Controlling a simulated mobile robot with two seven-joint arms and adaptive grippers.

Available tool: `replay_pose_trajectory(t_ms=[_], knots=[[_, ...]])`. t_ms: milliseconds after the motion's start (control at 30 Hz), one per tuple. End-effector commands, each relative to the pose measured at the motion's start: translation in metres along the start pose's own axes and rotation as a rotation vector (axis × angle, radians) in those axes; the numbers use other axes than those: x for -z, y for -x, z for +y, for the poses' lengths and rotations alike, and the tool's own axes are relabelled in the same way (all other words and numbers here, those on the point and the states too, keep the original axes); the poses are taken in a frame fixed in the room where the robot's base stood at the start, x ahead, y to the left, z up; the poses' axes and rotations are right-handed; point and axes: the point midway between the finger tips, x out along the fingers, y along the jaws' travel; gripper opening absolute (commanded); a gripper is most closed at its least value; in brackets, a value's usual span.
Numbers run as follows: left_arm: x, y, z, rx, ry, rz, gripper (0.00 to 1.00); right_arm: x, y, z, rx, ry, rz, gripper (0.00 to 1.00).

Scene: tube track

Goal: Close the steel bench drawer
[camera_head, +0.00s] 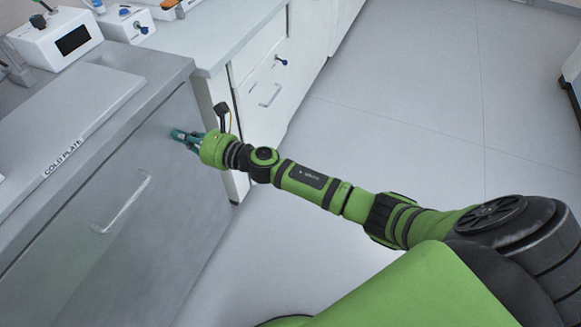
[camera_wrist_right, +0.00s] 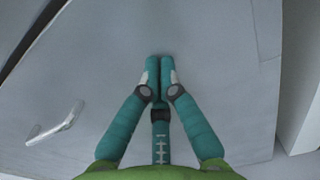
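The steel bench drawer (camera_head: 135,180) has a broad grey front with a bar handle (camera_head: 122,203). Its front also fills much of the right wrist view (camera_wrist_right: 95,75), with the handle (camera_wrist_right: 57,125) at the lower left. A dark gap shows along its top edge there; how far it stands out is hard to tell. My right gripper (camera_head: 175,133) is at the upper right part of the front, right of the handle. Its teal fingertips (camera_wrist_right: 159,62) are together and empty, against or very close to the front. My left gripper is not in view.
A cold plate (camera_head: 65,120) lies on the bench top above the drawer. A white instrument (camera_head: 55,40) stands behind it. White cabinets (camera_head: 265,75) continue the bench towards the back. The floor (camera_head: 400,110) on the right is clear.

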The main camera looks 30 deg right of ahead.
Motion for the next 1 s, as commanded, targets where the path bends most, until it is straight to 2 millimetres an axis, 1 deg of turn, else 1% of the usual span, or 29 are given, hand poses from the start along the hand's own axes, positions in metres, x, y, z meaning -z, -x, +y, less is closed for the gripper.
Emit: replay_pose_trajectory(t_ms=[33,233,300,333,433,567,800,900,1000], knots=[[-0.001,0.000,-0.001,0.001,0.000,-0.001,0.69,-0.003,-0.002,0.003,-0.005,0.001,-0.007,0.00],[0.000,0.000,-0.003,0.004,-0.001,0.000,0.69,-0.004,-0.003,0.004,-0.007,0.001,-0.009,0.00],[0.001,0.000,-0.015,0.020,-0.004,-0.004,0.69,-0.005,-0.002,0.004,-0.008,0.001,-0.010,0.00],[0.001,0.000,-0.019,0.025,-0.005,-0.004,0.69,-0.005,-0.001,0.004,-0.008,0.001,-0.010,0.00],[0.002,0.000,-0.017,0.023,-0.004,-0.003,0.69,-0.005,0.006,0.004,-0.008,0.001,-0.010,0.00],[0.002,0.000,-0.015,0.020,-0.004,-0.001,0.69,-0.002,0.028,0.003,-0.007,0.002,-0.005,0.00],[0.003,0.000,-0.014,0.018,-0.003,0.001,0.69,0.000,0.083,0.001,-0.001,-0.001,-0.002,0.00],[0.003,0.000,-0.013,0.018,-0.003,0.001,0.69,-0.001,0.100,0.000,0.000,-0.001,-0.002,0.00],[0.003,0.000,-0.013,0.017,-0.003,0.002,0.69,-0.001,0.112,0.000,0.001,-0.002,-0.003,0.00]])
